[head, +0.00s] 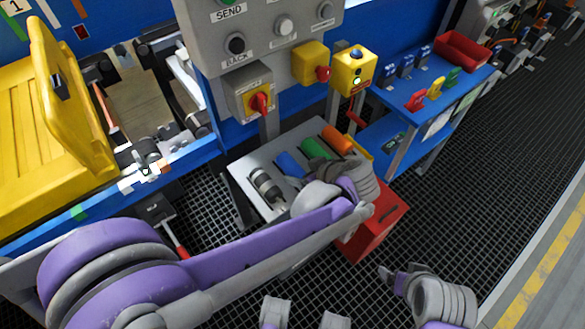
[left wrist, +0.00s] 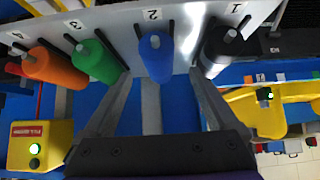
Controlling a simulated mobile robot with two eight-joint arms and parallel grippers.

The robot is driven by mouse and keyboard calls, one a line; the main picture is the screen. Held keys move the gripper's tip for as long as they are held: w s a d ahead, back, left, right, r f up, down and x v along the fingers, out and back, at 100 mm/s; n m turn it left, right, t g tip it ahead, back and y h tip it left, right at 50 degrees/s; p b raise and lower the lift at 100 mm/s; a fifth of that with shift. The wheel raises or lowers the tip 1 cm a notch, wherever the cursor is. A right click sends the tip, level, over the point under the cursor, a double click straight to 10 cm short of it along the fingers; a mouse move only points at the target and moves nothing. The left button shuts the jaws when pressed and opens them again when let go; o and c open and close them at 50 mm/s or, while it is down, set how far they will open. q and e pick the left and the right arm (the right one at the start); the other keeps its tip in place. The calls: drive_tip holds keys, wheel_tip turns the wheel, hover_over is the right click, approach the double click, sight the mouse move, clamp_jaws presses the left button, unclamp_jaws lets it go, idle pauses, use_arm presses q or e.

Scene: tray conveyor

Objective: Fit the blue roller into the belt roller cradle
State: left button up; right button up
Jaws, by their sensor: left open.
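The blue roller (head: 289,164) lies in slot 2 of a grey rack (head: 244,169); in the left wrist view the blue roller (left wrist: 155,58) is between my fingers. My left gripper (left wrist: 159,76) is open, with one finger on each side of the roller; I cannot tell if they touch it. In the head view my left wrist hides most of that gripper. No cradle can be made out with certainty; a fitting with white and green parts (head: 147,172) sits at the conveyor's near edge.
The green roller (head: 315,148), orange roller (head: 337,141) and a dark roller (head: 266,187) lie beside the blue one. A red box (head: 375,228) is near the rack. A control panel (head: 265,60) and a yellow button box (head: 354,72) stand behind. The right floor is clear.

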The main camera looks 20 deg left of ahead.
sight(296, 168)
use_arm(q)
drive_tip(key=b+x, duration=0.1)
drive_tip(key=x, duration=0.4)
drive_tip(key=shift+w+a, duration=0.15)
drive_tip(key=shift+w, duration=0.1)
clamp_jaws()
